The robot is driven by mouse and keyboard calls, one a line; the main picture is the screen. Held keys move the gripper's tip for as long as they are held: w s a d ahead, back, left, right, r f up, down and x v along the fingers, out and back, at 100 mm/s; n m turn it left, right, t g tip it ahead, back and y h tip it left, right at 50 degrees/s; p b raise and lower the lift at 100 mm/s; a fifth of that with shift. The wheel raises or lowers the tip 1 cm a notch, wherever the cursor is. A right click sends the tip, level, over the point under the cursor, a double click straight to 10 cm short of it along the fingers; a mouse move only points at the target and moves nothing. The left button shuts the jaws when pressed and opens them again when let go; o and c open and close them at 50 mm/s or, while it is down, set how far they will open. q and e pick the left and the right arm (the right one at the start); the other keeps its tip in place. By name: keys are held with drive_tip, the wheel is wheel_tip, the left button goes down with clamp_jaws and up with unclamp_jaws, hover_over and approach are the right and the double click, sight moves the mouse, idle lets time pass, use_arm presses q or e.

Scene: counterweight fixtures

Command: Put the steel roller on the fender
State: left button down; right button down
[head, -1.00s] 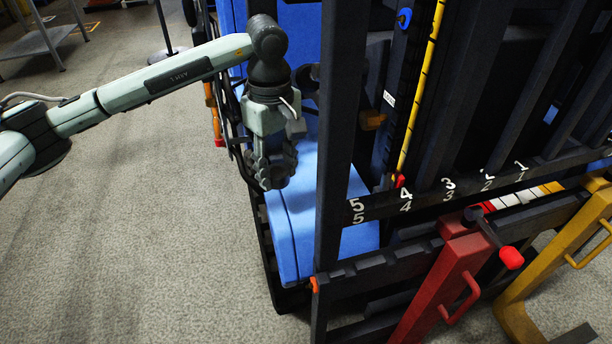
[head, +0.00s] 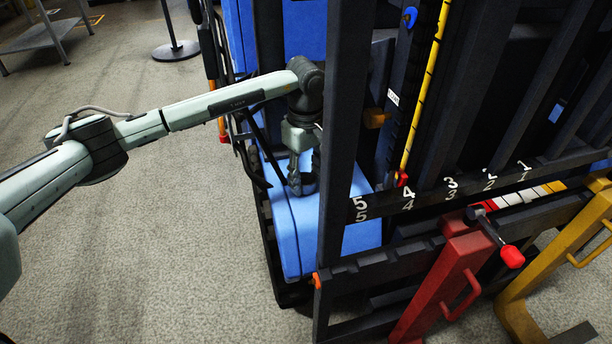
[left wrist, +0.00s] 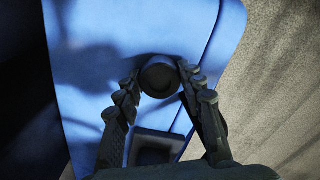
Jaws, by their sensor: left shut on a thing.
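Whether the roller touches the blue surface cannot be told. The roller is hardly distinguishable from the dark fingers in the head view. My right gripper is not in view.
A dark upright post (head: 342,130) of the numbered rack stands close to the right of my left gripper. A dark square piece (left wrist: 155,148) shows between the fingers in the left wrist view. A red bracket (head: 448,285) stands at the front. Open floor (head: 170,250) lies to the left.

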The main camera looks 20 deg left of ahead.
sight(306, 179)
use_arm(q)
drive_tip(key=shift+f, duration=0.1)
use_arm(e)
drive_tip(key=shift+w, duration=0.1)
use_arm(q)
drive_tip(key=c, duration=1)
unclamp_jaws()
drive_tip(key=shift+o, duration=0.2)
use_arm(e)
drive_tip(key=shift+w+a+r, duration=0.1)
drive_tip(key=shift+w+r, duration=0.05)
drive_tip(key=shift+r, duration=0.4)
use_arm(q)
drive_tip(key=shift+r, duration=0.2)
wheel_tip(306, 179, up, 2)
drive_tip(key=shift+r, duration=0.2)
wheel_tip(306, 179, up, 10)
drive_tip(key=shift+f+b, duration=0.25)
drive_tip(key=shift+b, duration=0.1)
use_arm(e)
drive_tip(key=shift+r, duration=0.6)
